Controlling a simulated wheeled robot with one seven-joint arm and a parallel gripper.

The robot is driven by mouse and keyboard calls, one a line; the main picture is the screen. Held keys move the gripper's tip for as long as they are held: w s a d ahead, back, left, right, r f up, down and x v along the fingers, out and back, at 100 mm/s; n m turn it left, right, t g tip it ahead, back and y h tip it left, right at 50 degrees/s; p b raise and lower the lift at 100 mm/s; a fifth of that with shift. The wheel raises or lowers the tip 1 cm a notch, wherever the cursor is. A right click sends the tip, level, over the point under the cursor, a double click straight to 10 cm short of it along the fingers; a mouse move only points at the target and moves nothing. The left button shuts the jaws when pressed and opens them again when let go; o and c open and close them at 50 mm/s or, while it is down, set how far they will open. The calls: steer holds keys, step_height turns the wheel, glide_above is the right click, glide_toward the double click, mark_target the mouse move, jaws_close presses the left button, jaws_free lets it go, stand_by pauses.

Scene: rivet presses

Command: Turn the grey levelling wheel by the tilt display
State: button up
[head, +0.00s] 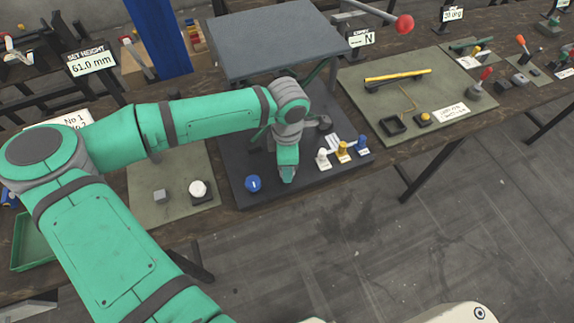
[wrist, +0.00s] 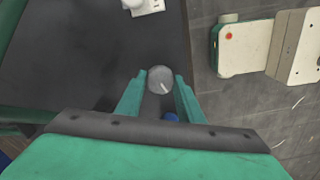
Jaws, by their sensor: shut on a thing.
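The grey wheel (wrist: 160,77) is round with a pale mark on its face. In the wrist view it sits between the tips of my gripper's two green fingers. My gripper (wrist: 160,84) is shut on it. In the head view my gripper (head: 288,178) points down at the dark base plate of a press, and it hides the wheel there. A small display (head: 453,14) reading in deg stands at the back right; its digits are hard to read.
A blue knob (head: 253,183) is left of my gripper. White (head: 324,157), yellow (head: 342,150) and blue (head: 362,143) knobs stand close on its right. A grey raised plate (head: 275,45) is behind it. A red-balled lever (head: 404,24) sticks out at upper right.

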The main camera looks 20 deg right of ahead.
steer(key=m, duration=1.1)
steer(key=shift+m, duration=0.3)
stand_by(0.4)
steer(key=o, duration=1.1)
step_height(320, 180, up, 11)
steer(key=shift+f, duration=0.1)
